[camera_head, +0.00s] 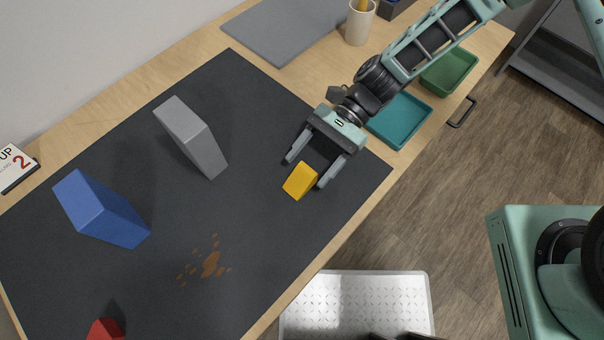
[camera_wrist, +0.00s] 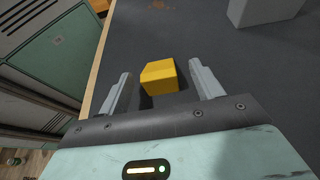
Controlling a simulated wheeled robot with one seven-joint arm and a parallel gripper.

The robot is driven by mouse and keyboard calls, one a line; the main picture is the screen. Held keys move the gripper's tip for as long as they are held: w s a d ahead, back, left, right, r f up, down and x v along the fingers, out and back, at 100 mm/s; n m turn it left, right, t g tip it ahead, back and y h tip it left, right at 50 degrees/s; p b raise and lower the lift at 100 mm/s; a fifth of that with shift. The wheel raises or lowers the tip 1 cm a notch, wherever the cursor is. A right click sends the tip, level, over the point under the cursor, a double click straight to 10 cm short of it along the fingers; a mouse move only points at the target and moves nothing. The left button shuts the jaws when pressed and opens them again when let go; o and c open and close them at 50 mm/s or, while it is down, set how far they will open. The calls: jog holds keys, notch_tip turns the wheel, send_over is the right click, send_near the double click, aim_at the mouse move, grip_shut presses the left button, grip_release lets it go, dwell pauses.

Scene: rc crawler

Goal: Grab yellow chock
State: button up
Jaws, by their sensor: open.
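The yellow chock (camera_head: 300,181) is a small wedge-shaped block on the dark mat (camera_head: 255,120), near the mat's right edge. My gripper (camera_head: 305,172) is open, with its two fingers reaching toward the chock from the upper right. In the wrist view, the yellow chock (camera_wrist: 159,77) lies between the two fingertips of my gripper (camera_wrist: 158,80), a little nearer the left finger. A gap shows on each side, and the fingers do not appear to touch it. Nothing is held.
A grey ramp block (camera_head: 190,138), a blue ramp block (camera_head: 100,208) and a red piece (camera_head: 105,329) stand on the mat. Brown spots (camera_head: 210,264) mark it. A teal tray (camera_head: 400,119), a green tray (camera_head: 449,70) and a cup (camera_head: 359,25) are near my arm.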

aim_at(302, 176)
jog(key=x, duration=0.3)
jog(key=shift+s, duration=0.25)
jog(key=c, duration=1.1)
